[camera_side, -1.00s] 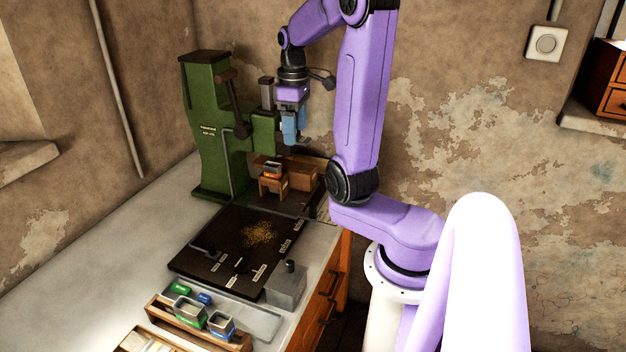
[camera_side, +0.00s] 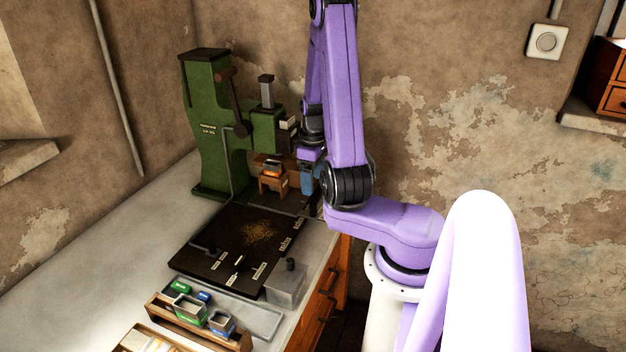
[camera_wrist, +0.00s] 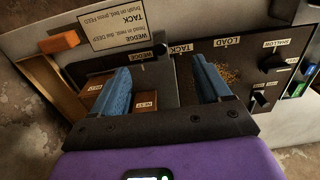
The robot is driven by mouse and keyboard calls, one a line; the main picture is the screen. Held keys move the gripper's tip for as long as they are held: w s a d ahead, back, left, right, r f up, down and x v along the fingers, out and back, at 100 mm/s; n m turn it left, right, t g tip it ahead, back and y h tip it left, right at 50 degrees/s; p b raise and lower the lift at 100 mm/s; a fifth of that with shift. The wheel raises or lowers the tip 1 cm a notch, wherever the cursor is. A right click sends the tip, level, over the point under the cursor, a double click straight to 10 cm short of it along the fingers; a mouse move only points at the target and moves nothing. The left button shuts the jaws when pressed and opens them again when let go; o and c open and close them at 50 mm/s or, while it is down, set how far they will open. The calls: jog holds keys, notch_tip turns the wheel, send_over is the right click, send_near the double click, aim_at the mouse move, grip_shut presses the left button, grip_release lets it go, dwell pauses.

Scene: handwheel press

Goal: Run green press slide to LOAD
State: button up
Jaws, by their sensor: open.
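The green press (camera_side: 207,135) stands at the back left in the side view, with a dark crank arm (camera_side: 236,105) on its face and a green head (camera_side: 265,130) reaching right. My gripper (camera_side: 308,182) is low, right of the press head, partly behind my arm. In the wrist view my gripper (camera_wrist: 165,88) has its two blue fingers apart with nothing held between them. A LOAD label (camera_wrist: 229,42) and a TACK label (camera_wrist: 181,49) show beyond the fingers on a dark surface. I cannot make out the slide itself for certain.
Wooden blocks marked NEXT (camera_wrist: 145,101) lie near my fingers. A black board (camera_side: 215,255) with yellowish crumbs, a grey box (camera_side: 286,285) and a bin rack (camera_side: 175,318) are nearer. The left bench is clear.

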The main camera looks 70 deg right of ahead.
aim_at(313, 202)
jog(key=shift+f, duration=5)
